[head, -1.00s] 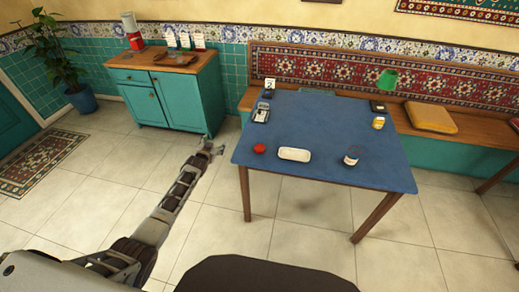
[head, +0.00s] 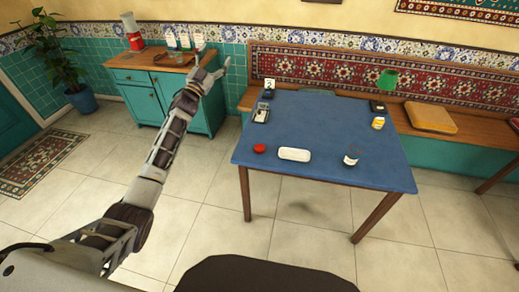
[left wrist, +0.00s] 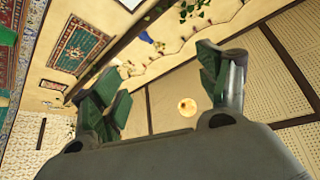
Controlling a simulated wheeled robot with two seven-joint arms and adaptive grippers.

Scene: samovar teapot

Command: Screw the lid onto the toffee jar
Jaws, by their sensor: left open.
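A red round lid (head: 259,148) lies on the blue table (head: 300,188) near its front left corner. A small clear jar (head: 351,157) with a pale label stands near the front right part of the table; it may be the toffee jar. A yellow-labelled jar (head: 378,122) stands further back near the right edge. My left gripper (head: 214,62) is raised in front of the teal cabinet, left of the table, open and empty. In the left wrist view its open fingers (left wrist: 165,85) point at the ceiling and upper wall. My right gripper does not show.
A white tray (head: 295,154) lies between the lid and the clear jar. A card holder (head: 261,114), a numbered stand (head: 269,86) and a dark box (head: 377,106) are near the table's far side. The middle of the table is clear.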

